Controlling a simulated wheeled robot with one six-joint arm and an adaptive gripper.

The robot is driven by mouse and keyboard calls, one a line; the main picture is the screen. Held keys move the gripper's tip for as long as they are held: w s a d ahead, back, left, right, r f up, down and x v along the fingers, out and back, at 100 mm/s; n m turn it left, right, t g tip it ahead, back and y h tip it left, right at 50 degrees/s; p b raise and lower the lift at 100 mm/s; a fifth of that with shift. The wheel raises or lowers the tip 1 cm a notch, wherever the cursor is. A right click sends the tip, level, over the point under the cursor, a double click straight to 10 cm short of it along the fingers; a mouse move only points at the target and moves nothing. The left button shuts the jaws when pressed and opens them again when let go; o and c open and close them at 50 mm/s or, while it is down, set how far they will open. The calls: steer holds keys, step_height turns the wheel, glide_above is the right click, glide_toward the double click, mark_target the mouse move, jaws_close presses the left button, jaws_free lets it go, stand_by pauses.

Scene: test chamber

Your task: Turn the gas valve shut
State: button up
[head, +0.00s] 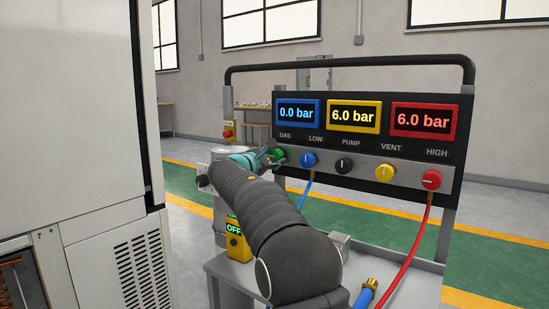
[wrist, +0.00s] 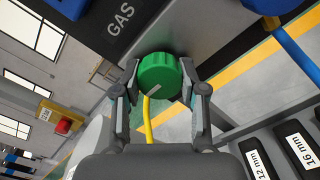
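The gas valve is a green round knob (head: 278,155) at the left end of the panel's knob row, below the GAS label. In the wrist view the green knob (wrist: 160,74) fills the space between the fingertips, and a pale mark on it lies aslant. My gripper (wrist: 160,66) has one finger on each side of the knob, and both tips appear to touch its rim. In the head view my gripper (head: 264,160) is at the knob, partly hidden by my arm. A yellow hose (wrist: 148,120) hangs below the knob.
Blue (head: 308,160), black (head: 344,166), yellow (head: 385,172) and red (head: 431,180) knobs sit to the right. Displays read 0.0, 6.0 and 6.0 bar. A yellow box reading OFF (head: 236,243) is below my gripper. A tall white cabinet (head: 75,110) stands close at left.

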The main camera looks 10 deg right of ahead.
steer(key=shift+c, duration=0.9)
steer(key=shift+b, duration=0.3)
steer(key=shift+f+m+b, duration=0.15)
steer(key=shift+m+b, duration=0.35)
steer(key=shift+m, duration=0.3)
steer(key=m+b, duration=0.2)
steer(key=m, duration=0.1)
steer(key=shift+b, duration=0.35)
steer(key=m+b, duration=0.2)
steer(key=m, duration=0.2)
steer(key=m+b, duration=0.2)
steer(key=m, duration=0.2)
steer(key=shift+b, duration=0.4)
steer(key=m+b, duration=0.1)
steer(key=m, duration=0.4)
steer(key=shift+b, duration=0.4)
steer(key=shift+m, duration=0.3)
